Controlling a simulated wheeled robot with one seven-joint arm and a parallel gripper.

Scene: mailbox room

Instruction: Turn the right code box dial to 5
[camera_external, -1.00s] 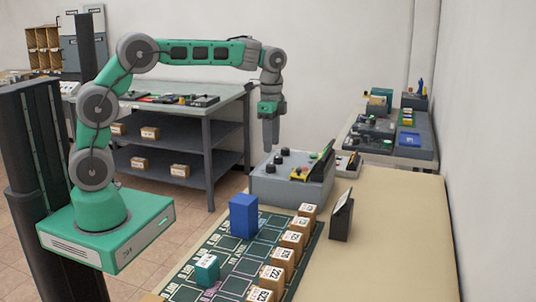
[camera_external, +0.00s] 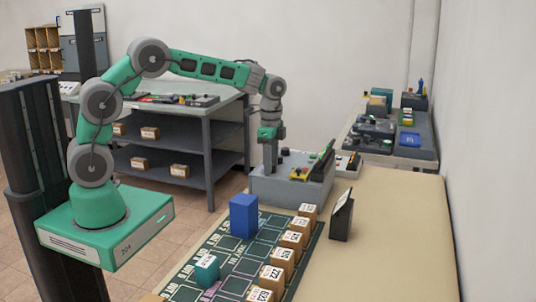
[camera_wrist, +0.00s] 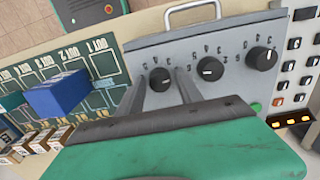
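The grey code box (camera_external: 312,190) stands on the beige table; in the wrist view its sloped panel (camera_wrist: 235,47) carries three black dials in a row. The wrist-view left dial (camera_wrist: 160,79) sits between my two fingertips (camera_wrist: 162,72). The middle dial (camera_wrist: 210,69) and the wrist-view right dial (camera_wrist: 262,58) are free. The panel lettering looks upside down there, so the dial between my fingers may be the box's right one. My gripper (camera_external: 269,168) points down at the near end of the box. It is open; whether the fingers touch the dial I cannot tell.
A dark mat (camera_external: 216,250) with a blue block (camera_external: 244,216), a teal block (camera_external: 207,270) and several labelled boxes lies before the code box. A dark stand (camera_external: 342,218) is right of it.

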